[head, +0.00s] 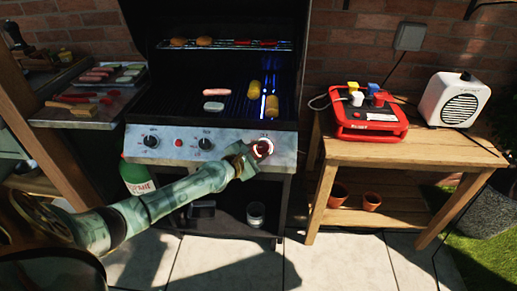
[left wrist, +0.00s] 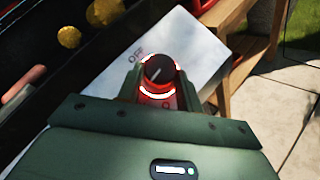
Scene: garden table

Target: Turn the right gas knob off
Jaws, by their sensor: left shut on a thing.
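The right gas knob (head: 264,147) is at the right end of the grill's metal control panel (head: 222,150), with a red glow around it. In the left wrist view the knob (left wrist: 159,68) is dark with a pale pointer line, and an OFF mark shows on the panel to its upper left. The pointer is not turned toward that mark. My left gripper (head: 248,156) is shut on the knob, with one finger on each side in the left wrist view (left wrist: 158,88). Blue flame (head: 268,95) shows at the grill's right side. My right gripper is out of view.
Two other knobs (head: 151,141) (head: 205,144) and a red button (head: 179,143) sit left on the panel. Corn (head: 272,106) and a sausage (head: 217,92) lie on the grate. A wooden table (head: 420,150) with a red case (head: 370,120) and white speaker (head: 452,98) stands right.

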